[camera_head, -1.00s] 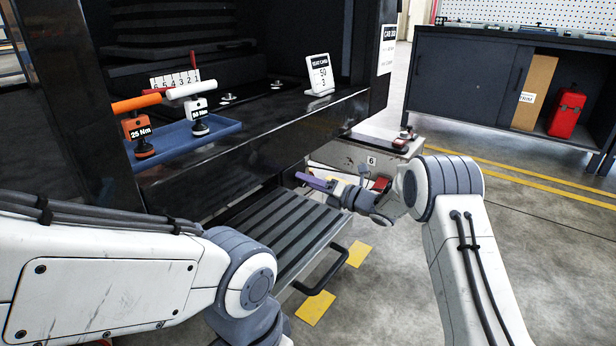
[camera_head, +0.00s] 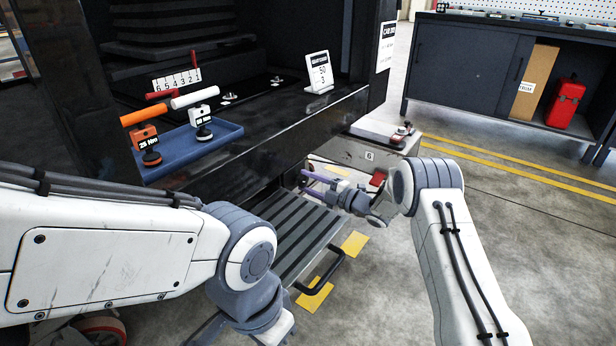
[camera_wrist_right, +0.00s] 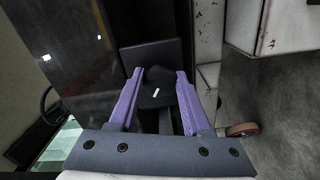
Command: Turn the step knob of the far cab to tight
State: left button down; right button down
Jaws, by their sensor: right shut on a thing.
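My right gripper (camera_head: 314,181) has purple fingers and reaches to the lower side of the black cab (camera_head: 270,137), just beyond the ribbed step (camera_head: 290,235). In the right wrist view, my right gripper (camera_wrist_right: 158,76) is shut on a dark knob (camera_wrist_right: 157,94) with a short white mark. The knob sits between the fingers in front of a dark plate. In the head view I cannot make out the knob. The knob's tight marking is not readable. My left arm crosses the lower left of the head view, and its fingers are out of frame.
A blue tray (camera_head: 190,150) with orange-handled and white-handled torque tools is on the cab ledge, beside a white card (camera_head: 319,72). A pale trolley (camera_head: 360,150) marked 6 stands behind my right gripper. A dark cabinet (camera_head: 465,70) is at the back right. Floor at right is clear.

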jog(key=m+p, duration=0.3)
jog(key=m, duration=0.2)
jog(key=shift+m, duration=0.3)
jog(key=m+p, duration=0.1)
jog(key=m, duration=0.2)
jog(key=shift+f, duration=0.1)
jog(key=shift+s+f+m+p, duration=0.1)
jog(key=shift+m+p, duration=0.55)
jog(key=shift+m, duration=0.65)
jog(key=shift+c, duration=1.7)
grip_release()
